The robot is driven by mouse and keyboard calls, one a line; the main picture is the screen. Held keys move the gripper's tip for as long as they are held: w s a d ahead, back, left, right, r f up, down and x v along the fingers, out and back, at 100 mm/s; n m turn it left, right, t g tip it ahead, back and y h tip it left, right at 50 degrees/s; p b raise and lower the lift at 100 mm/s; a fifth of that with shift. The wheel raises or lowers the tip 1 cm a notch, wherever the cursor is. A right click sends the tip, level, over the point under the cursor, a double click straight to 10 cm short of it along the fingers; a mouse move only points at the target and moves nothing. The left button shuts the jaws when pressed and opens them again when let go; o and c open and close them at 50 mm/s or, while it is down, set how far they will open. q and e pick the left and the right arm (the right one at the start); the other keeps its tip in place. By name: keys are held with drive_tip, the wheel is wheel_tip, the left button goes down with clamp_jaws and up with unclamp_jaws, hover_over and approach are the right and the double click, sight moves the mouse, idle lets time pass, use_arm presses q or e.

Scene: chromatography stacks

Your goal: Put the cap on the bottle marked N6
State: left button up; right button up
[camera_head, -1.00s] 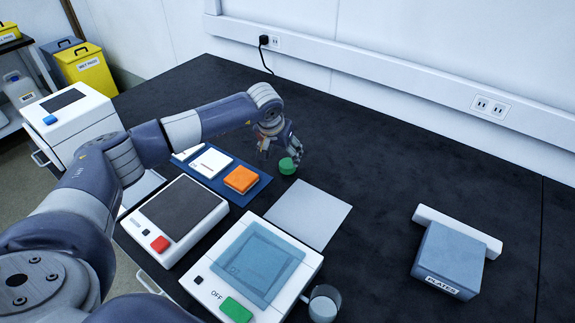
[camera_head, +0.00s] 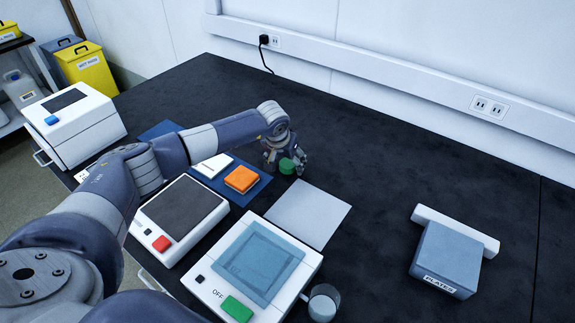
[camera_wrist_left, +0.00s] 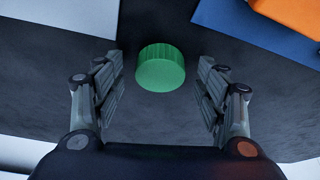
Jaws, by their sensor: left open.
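A green ribbed cap (camera_head: 287,166) lies on the black bench, just beyond the white sheet. My left gripper (camera_head: 284,165) is low at the bench with its fingers around the cap. In the left wrist view the cap (camera_wrist_left: 160,68) sits between the two open fingers (camera_wrist_left: 160,95), apart from both and a little beyond their tips. No bottle marked N6 can be made out in these views. My right gripper is not in view.
An orange block (camera_head: 241,179) lies on a blue mat (camera_head: 262,184) beside the gripper. A white sheet (camera_head: 308,213), a device with a green button (camera_head: 236,309), a glass beaker (camera_head: 323,302) and a PLATES box (camera_head: 447,258) stand nearer.

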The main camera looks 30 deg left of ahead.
sight(287, 164)
use_arm(q)
drive_tip(key=c, duration=0.9)
drive_tip(key=shift+c, duration=0.2)
drive_tip(key=shift+r, duration=0.1)
drive_tip(key=shift+r, duration=0.25)
wheel_tip(287, 164, up, 4)
drive_tip(key=shift+w+f+p, duration=0.1)
drive_tip(key=shift+p, duration=1.1)
drive_tip(key=s+p, duration=0.1)
drive_tip(key=s, duration=0.1)
drive_tip(key=s+p, duration=0.1)
drive_tip(key=s, duration=0.1)
drive_tip(key=s+p, duration=0.1)
drive_tip(key=shift+s+d, duration=0.3)
drive_tip(key=shift+s, duration=0.1)
drive_tip(key=s, duration=0.2)
drive_tip(key=s+p, duration=0.1)
drive_tip(key=s, duration=0.2)
drive_tip(key=s+d, duration=0.1)
drive_tip(key=s, duration=0.2)
drive_tip(key=shift+s+d+r+p, duration=0.1)
drive_tip(key=shift+s+r+p, duration=0.1)
drive_tip(key=shift+s+p, duration=0.1)
drive_tip(key=shift+s+d, duration=0.1)
drive_tip(key=shift+s, duration=0.75)
drive_tip(key=shift+r, duration=0.1)
